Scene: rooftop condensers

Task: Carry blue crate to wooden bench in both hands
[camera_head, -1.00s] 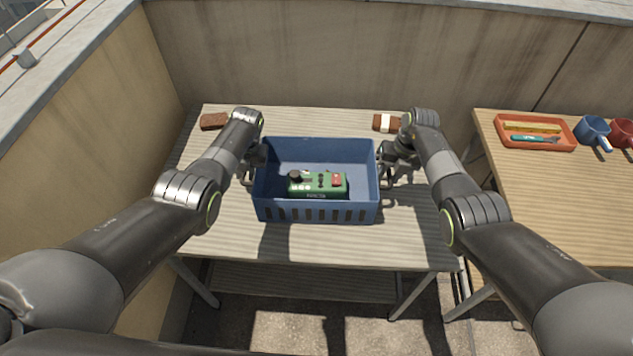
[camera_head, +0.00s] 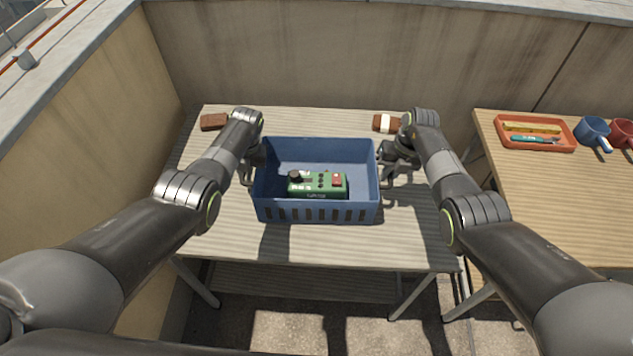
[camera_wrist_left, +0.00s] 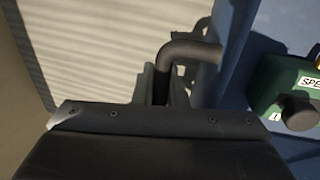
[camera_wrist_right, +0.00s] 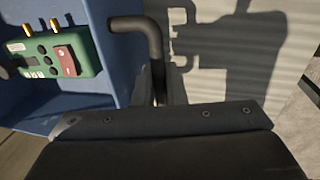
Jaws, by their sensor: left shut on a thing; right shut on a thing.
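The blue crate (camera_head: 316,205) is level over the slatted table (camera_head: 230,235); whether its base touches the top I cannot tell. A green device (camera_head: 318,185) with knobs and a red switch lies in it. My left gripper (camera_head: 252,172) is shut on the handle at the crate's left end; that dark bent handle (camera_wrist_left: 190,48) shows in the left wrist view. My right gripper (camera_head: 384,168) is shut on the handle at the right end, and this handle (camera_wrist_right: 140,24) shows in the right wrist view. The fingertips are largely hidden in the wrist views. A wood-topped bench (camera_head: 540,200) stands at right.
A brown block (camera_head: 214,122) lies at the slatted table's back left, and a brown block with a pale band (camera_head: 386,123) at back right. Walls close the back and left.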

